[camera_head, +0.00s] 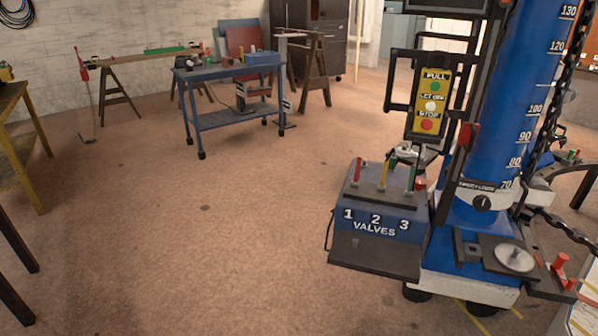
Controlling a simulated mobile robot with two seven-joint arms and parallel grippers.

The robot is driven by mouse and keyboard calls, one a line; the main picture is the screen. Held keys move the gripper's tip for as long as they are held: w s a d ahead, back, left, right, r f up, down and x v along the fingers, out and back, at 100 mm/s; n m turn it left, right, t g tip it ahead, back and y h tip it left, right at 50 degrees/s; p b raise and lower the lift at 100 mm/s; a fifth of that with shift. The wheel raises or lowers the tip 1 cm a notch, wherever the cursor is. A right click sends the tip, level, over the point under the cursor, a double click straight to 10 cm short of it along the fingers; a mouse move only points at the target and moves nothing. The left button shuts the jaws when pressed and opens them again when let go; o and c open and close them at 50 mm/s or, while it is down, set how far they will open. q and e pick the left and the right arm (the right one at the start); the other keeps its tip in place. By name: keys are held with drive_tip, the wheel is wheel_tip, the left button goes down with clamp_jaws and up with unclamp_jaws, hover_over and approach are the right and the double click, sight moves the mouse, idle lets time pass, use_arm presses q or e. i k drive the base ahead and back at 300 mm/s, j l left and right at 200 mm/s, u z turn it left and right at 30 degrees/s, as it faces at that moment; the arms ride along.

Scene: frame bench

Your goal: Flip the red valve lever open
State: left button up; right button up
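The red valve lever (356,170) stands nearly upright on the left of a blue valve box (376,215), above the number 1. The box is marked 1, 2, 3 and VALVES. A yellow lever (384,174) stands in the middle and tilts slightly right. A green lever (412,177) stands on the right. The box is mounted at the left side of a blue column stand. Neither of my grippers shows in the head view, and nothing touches the red lever.
A yellow button panel (431,100) hangs above the box. The blue column (503,110) with a chain stands to the right. A blue wheeled cart (232,75) with items is at the back. A wooden table (20,140) stands at the left edge. The floor (180,230) between is clear.

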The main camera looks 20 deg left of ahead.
sight(355, 183)
drive_tip(key=u, duration=0.35)
drive_tip(key=i+j+u, duration=0.75)
drive_tip(key=i+u, duration=0.25)
drive_tip(key=i+j+u, duration=0.2)
drive_tip(key=i, duration=0.4)
drive_tip(key=i+u, duration=0.2)
drive_tip(key=i, duration=0.35)
drive_tip(key=i+z, duration=0.4)
drive_tip(key=i, duration=0.15)
drive_tip(key=i+j+z, duration=0.1)
drive_tip(key=i+z, duration=0.35)
drive_tip(key=i, duration=0.15)
drive_tip(key=i+z, duration=0.6)
drive_tip(key=z, duration=0.25)
drive_tip(key=i+j+z, duration=0.15)
drive_tip(key=z, duration=0.25)
drive_tip(key=i+j+z, duration=0.3)
drive_tip(key=z, duration=0.15)
drive_tip(key=i+j+z, duration=0.25)
drive_tip(key=z, duration=0.15)
drive_tip(key=i+j+z, duration=0.35)
drive_tip(key=j, duration=0.2)
drive_tip(key=j+z, duration=0.2)
drive_tip(key=i+j, duration=0.05)
drive_tip(key=j, duration=0.05)
